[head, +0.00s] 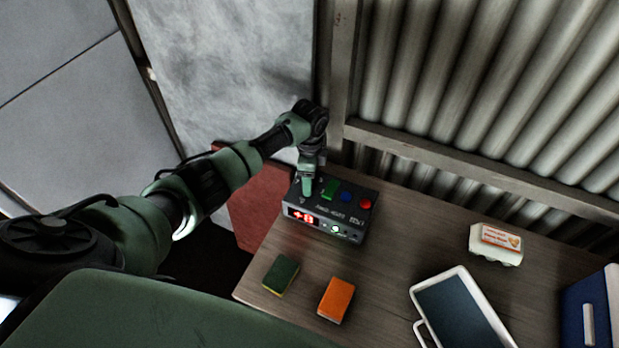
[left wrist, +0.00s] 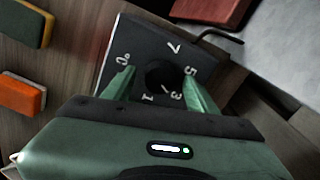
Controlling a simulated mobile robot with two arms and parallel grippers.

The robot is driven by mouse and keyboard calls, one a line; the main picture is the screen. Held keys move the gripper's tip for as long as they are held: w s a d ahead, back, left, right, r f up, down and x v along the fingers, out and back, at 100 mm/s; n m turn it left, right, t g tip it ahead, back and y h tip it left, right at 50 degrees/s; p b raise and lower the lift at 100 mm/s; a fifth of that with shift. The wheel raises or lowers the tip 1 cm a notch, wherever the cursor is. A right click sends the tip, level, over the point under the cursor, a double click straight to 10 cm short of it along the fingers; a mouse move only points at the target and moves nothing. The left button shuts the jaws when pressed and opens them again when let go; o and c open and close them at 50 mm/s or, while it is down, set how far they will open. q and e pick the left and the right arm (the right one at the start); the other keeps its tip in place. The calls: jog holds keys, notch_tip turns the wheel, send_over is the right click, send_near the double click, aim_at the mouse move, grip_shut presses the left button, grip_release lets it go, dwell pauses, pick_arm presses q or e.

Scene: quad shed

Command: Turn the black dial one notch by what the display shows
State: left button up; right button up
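A dark control box (head: 352,220) stands on the wooden table. Its red lit display (head: 301,216) shows a sign and a digit, too blurred to read surely. My left gripper (head: 307,186) points down over the box's left end. In the left wrist view the round black dial (left wrist: 162,75) sits between the two green fingertips of my left gripper (left wrist: 160,80). The fingers stand apart on either side of it, with a small gap visible at least on the left. White numbers ring the dial. My right gripper is not in view.
A green button (head: 329,188), a blue button (head: 346,196) and a red button (head: 365,203) are on the box top. A green sponge (head: 281,275) and an orange sponge (head: 336,299) lie in front. A white-framed tablet-like thing (head: 460,311), an egg carton (head: 496,244) and a blue binder (head: 592,311) are right.

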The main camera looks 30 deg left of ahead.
pick_arm(q)
notch_tip(320, 180, up, 8)
jog(key=shift+f+b, duration=0.1)
jog(key=shift+b, duration=0.75)
jog(key=shift+s+f, duration=0.1)
